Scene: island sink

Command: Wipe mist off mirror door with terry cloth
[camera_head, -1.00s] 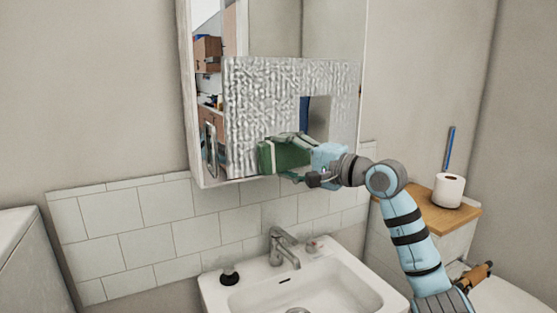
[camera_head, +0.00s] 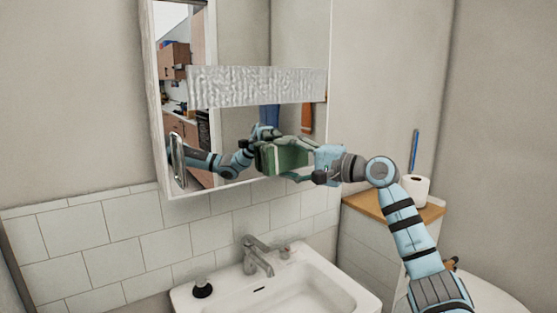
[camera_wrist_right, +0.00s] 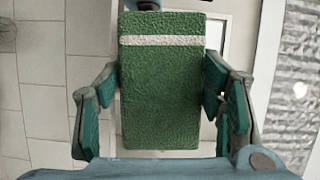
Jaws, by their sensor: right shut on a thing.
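The mirror door (camera_head: 240,40) of the wall cabinet stands above the sink. A misted band (camera_head: 255,86) crosses its middle; the glass above and below the band is clear. The mist also shows at the right edge of the wrist view (camera_wrist_right: 300,80). My right gripper (camera_head: 290,160) is shut on the green terry cloth (camera_head: 280,155), low on the mirror near its bottom edge. In the wrist view, the cloth (camera_wrist_right: 160,95) is a thick pad with a white stripe, between the two fingers. Whether it touches the glass is unclear. My left gripper is out of view.
At right, a wooden shelf (camera_head: 365,204) holds a toilet paper roll (camera_head: 415,190). Tiles (camera_head: 110,245) line the wall under the cabinet. The mirror reflects my arm.

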